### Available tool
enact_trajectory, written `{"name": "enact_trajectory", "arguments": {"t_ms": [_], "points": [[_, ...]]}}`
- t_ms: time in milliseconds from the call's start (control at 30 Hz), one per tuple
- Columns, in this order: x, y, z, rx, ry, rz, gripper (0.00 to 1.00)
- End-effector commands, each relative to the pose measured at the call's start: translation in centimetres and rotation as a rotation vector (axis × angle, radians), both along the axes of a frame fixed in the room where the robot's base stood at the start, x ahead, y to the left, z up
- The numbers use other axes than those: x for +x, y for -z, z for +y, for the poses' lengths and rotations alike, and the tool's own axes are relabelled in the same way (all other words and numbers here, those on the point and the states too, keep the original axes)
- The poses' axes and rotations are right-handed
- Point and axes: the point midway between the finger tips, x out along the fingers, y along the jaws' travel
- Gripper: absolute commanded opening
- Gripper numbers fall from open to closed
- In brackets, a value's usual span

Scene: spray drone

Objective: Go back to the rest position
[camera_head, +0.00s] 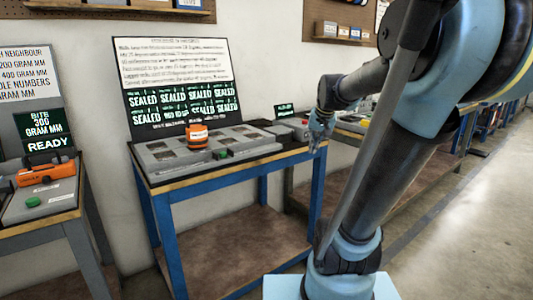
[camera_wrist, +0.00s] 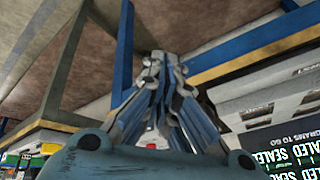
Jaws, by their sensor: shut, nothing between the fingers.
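My gripper (camera_head: 318,138) hangs at the right end of the blue-framed bench (camera_head: 220,172), beside its front right corner in the head view. In the wrist view my gripper (camera_wrist: 160,62) has its fingers together with nothing between them. My blue and black arm fills the right of the head view. The wrist view looks tilted, with the bench's blue leg and yellow edge close by the fingers. I cannot tell whether the fingers touch the bench edge.
A grey panel (camera_head: 160,157) with an orange cylinder (camera_head: 197,136) and a green button (camera_head: 221,154) sits on the bench. A display board (camera_head: 175,66) stands behind. A second bench (camera_head: 42,232) with an orange tool (camera_head: 46,172) is at left. Open floor (camera_head: 455,225) lies at right.

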Motion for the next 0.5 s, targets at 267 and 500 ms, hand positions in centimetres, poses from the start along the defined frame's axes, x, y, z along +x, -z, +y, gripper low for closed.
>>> {"name": "enact_trajectory", "arguments": {"t_ms": [267, 500], "points": [[-10.3, 6.5, -0.2, -0.075, -0.093, 0.096, 0.00], [-18.0, 12.5, -0.8, -0.136, -0.168, 0.179, 0.00]]}}
